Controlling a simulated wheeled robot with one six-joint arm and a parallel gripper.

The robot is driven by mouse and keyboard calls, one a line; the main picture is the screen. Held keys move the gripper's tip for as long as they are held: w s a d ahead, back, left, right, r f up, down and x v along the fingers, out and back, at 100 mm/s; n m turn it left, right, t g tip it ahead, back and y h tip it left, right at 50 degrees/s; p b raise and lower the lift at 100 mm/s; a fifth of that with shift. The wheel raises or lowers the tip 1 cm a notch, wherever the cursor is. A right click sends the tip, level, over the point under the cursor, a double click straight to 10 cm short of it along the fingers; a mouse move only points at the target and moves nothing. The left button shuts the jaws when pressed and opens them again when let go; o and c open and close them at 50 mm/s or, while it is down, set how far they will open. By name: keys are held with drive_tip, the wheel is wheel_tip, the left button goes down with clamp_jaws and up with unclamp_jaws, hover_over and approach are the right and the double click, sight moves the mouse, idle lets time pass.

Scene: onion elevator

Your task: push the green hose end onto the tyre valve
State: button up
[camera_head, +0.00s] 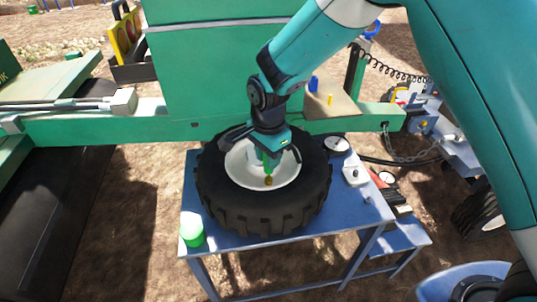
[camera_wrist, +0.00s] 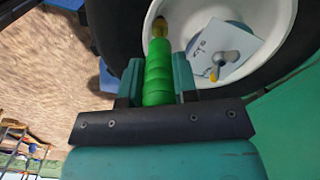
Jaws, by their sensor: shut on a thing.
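My gripper (camera_head: 270,150) is shut on the green hose end (camera_wrist: 159,72), between its two teal fingers in the wrist view. The hose end (camera_head: 268,163) points down in the head view, with its brass tip (camera_wrist: 160,27) beyond the fingers. The tyre (camera_head: 222,199) lies flat with a white rim (camera_head: 240,176) in its middle. The tip is over the near inner part of the rim in the head view. I cannot tell whether it touches anything. The tyre valve cannot be made out clearly; a small grey stem with a yellow end (camera_wrist: 226,60) shows inside the rim.
The tyre lies on a blue table (camera_head: 290,237). A green machine frame (camera_head: 215,75) stands close behind.

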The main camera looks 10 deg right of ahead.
drive_tip(key=shift+f+b, duration=0.6)
drive_tip(key=shift+f, duration=0.9)
idle(0.7)
drive_tip(key=o, duration=1.4)
drive_tip(key=shift+o, duration=0.2)
drive_tip(key=shift+r, duration=0.15)
drive_tip(key=shift+r+p, duration=2.9)
drive_tip(key=shift+r, duration=0.5)
drive_tip(key=shift+r, duration=0.1)
